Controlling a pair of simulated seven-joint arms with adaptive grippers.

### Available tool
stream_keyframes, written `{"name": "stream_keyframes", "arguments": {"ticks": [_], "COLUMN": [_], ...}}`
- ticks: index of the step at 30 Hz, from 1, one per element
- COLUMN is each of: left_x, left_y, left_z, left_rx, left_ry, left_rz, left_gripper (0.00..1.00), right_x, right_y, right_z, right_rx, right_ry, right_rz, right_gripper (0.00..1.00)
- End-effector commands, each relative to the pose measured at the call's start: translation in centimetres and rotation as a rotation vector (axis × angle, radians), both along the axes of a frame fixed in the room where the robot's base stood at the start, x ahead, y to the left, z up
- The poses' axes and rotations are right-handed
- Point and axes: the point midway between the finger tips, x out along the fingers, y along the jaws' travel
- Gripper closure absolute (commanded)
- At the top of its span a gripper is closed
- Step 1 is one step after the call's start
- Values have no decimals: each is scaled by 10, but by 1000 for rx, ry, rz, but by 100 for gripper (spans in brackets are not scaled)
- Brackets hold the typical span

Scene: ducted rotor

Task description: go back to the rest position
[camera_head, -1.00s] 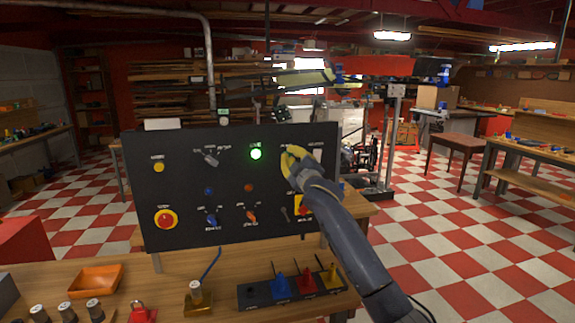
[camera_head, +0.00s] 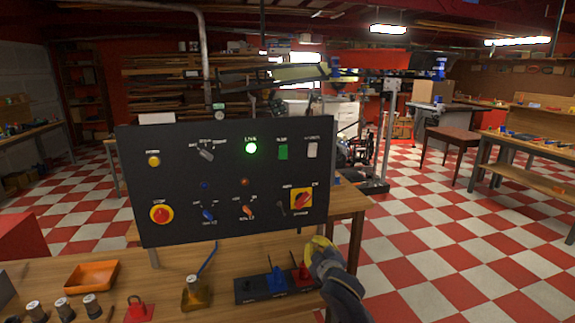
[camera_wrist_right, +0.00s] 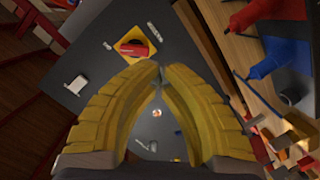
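My right gripper (camera_head: 320,245) has yellow fingers and is just off the lower right corner of the black control panel (camera_head: 225,225), above the bench. It hides part of the holder's right end. In the right wrist view its two fingers (camera_wrist_right: 161,70) close together at the tips with nothing visible held between them. The panel shows behind them there. My left gripper is not in view.
An orange tray (camera_head: 92,275) and a dark holder (camera_head: 250,290) with coloured pieces sit on the bench.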

Motion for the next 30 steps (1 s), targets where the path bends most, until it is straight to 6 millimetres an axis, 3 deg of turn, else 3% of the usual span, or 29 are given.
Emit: {"name": "stream_keyframes", "arguments": {"ticks": [1,6,15,24,30], "left_x": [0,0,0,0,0], "left_y": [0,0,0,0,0], "left_z": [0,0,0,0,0], "left_rx": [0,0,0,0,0], "left_ry": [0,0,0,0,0], "left_rz": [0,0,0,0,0], "left_gripper": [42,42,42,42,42], "right_x": [-19,-81,-211,-347,-402], "right_y": [-10,-45,-109,-170,-194], "right_z": [-24,-88,-172,-212,-216], "right_rx": [-1,-11,-50,-117,-153], "right_ry": [39,157,361,544,615], "right_rz": [-20,-95,-239,-384,-442], "right_gripper": [100,100,100,100,100]}}
